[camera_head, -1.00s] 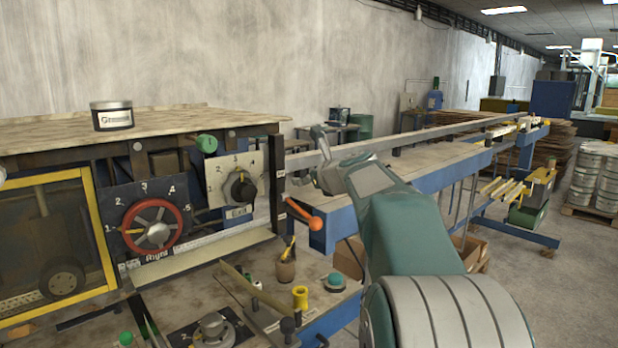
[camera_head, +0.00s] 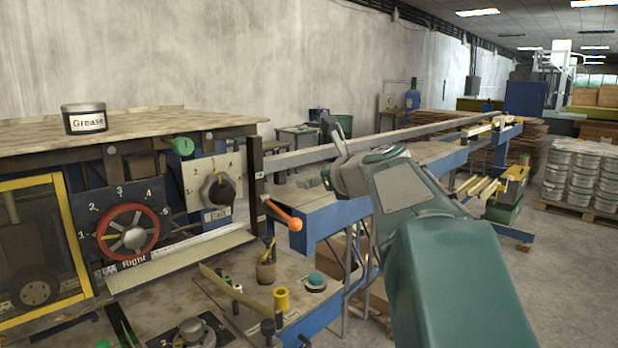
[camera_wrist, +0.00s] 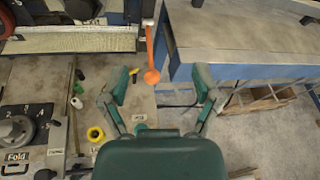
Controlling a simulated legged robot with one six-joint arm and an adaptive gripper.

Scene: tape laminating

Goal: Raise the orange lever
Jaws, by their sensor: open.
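The orange lever (camera_head: 283,215) sticks out from the dark post at the right end of the machine and slopes down to the right, ending in a round knob. In the wrist view the lever (camera_wrist: 150,50) hangs ahead of the jaws, its knob close to the line between the fingertips. My gripper (camera_wrist: 160,88) is open and empty, with one finger on each side of the knob's line and touching neither. In the head view my gripper (camera_head: 328,155) is above and to the right of the lever, partly hidden by my own arm.
A red handwheel (camera_head: 128,232) and a black knob (camera_head: 217,190) are left of the lever. A blue-framed table (camera_head: 335,207) lies to its right. A yellow spool (camera_head: 281,299) and a small brown pot (camera_head: 265,272) stand on the bench below. A grease tin (camera_head: 84,118) sits on top.

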